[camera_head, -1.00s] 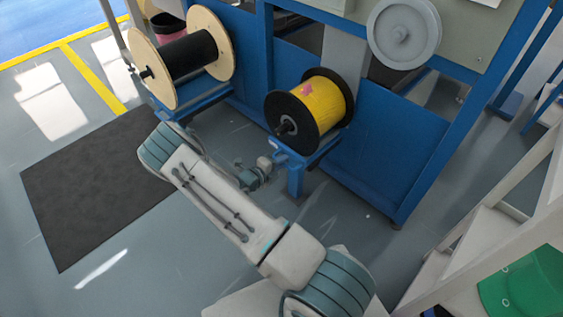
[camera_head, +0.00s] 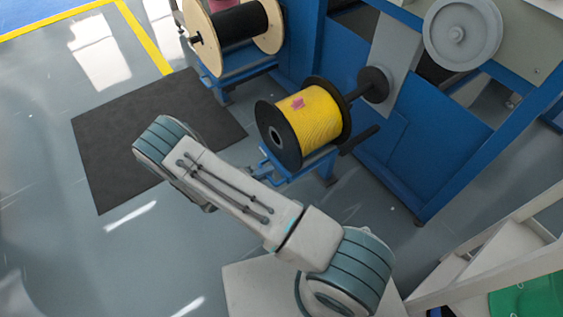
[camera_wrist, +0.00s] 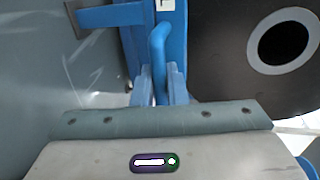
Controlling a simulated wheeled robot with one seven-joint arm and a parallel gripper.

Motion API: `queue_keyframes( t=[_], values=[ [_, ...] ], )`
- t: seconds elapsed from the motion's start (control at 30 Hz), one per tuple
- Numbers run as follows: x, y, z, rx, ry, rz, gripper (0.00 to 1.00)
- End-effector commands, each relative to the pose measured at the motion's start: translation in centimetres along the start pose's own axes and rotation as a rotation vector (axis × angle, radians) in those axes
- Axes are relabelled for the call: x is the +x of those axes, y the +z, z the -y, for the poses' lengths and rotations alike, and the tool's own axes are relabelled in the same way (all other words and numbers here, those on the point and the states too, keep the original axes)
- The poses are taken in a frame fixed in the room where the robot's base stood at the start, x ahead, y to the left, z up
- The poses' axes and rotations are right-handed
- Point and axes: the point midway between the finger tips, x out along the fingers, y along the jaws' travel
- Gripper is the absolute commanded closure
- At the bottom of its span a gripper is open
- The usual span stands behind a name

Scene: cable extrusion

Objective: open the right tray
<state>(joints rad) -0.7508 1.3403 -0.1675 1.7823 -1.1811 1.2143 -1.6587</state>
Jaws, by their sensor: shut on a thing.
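The right tray (camera_head: 309,163) is a blue frame carrying a yellow spool (camera_head: 311,114) with black flanges. It stands pulled out from the blue machine, with a gap between the spool and the machine's black shaft disc (camera_head: 374,85). In the wrist view, my gripper (camera_wrist: 161,72) is shut on the tray's blue upright handle (camera_wrist: 159,42). A black flange of the spool (camera_wrist: 222,50) fills the right side there. In the head view, my arm hides most of the gripper, at the tray's front left end.
The left tray (camera_head: 238,71) holds a wooden-flanged spool (camera_head: 235,24) with black cable, close to the machine. A dark mat (camera_head: 140,130) lies on the floor at left. White steps (camera_head: 515,235) stand at right. The floor left of my arm is free.

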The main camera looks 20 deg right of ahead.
Motion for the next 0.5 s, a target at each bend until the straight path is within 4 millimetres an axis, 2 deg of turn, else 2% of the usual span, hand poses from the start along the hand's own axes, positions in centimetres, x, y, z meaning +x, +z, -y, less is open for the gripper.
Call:
queue_keyframes(
  t=[0.03,0.2,0.5],
  values=[
    [-0.9,0.0,-0.3,0.0,0.003,0.001,1.0],
    [-3.0,0.0,-0.7,-0.001,0.002,0.0,1.0],
    [-4.2,0.0,-1.0,0.0,0.001,-0.001,1.0]
  ],
)
